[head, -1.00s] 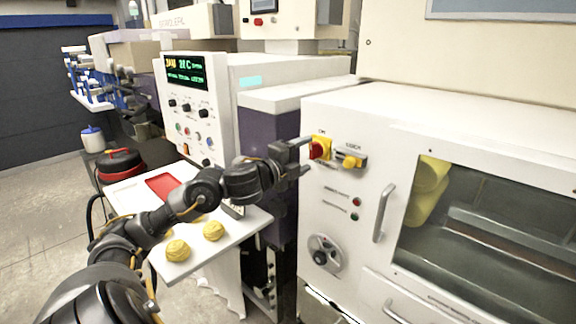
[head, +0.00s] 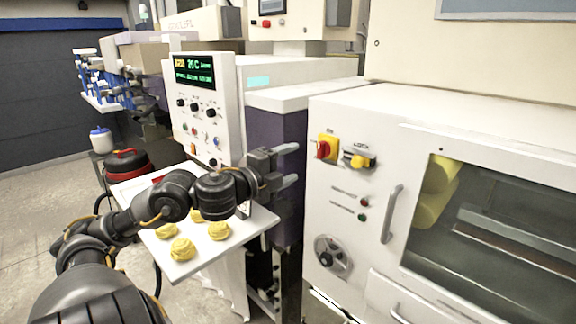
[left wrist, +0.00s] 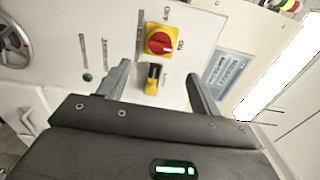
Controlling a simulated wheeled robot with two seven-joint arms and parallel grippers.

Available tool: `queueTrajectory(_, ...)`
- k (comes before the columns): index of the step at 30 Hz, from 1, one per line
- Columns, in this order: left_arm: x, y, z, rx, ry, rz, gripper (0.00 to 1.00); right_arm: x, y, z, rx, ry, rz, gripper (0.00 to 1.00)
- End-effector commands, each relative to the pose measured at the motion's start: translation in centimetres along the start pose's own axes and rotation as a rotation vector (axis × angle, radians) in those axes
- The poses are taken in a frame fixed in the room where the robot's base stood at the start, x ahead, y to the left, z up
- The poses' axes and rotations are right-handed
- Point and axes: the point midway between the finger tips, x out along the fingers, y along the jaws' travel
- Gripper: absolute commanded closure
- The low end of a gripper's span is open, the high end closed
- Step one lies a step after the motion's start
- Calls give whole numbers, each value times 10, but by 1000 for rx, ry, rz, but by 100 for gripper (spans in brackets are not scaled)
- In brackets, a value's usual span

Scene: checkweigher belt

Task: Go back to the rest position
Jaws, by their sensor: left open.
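My left gripper (head: 288,165) is open and empty. In the head view it hangs in front of the purple side panel, to the left of the white machine front, apart from the switches. Its two fingers also show in the left wrist view (left wrist: 158,85). Past them are the red rotary switch (left wrist: 160,40) on a yellow plate and the yellow lock switch (left wrist: 152,78). In the head view, the red switch (head: 324,149) and lock switch (head: 359,161) sit on the upper left of the machine front. My right gripper is not in view.
A white tray (head: 180,268) with several yellow lumps lies below my left arm. A control panel (head: 203,100) with a green display stands behind it. The machine's door handle (head: 391,214) and handwheel (head: 331,254) stick out at the right. A red-black round object (head: 127,162) sits at left.

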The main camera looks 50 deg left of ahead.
Motion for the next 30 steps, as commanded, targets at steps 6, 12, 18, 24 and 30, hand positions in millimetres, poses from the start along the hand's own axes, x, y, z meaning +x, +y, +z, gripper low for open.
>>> queueTrajectory(6, 0, 0, 0, -1, 0, 0, 35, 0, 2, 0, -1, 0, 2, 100)
queueTrajectory(12, 0, 3, 1, -7, -3, 3, 35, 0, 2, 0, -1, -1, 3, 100)
queueTrajectory(18, -6, 74, 8, -189, -99, 97, 35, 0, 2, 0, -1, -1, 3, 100)
queueTrajectory(24, -50, 222, -7, -551, -330, 336, 35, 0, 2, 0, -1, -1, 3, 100)
queueTrajectory(30, -125, 342, -69, -860, -562, 621, 35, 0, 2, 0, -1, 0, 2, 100)
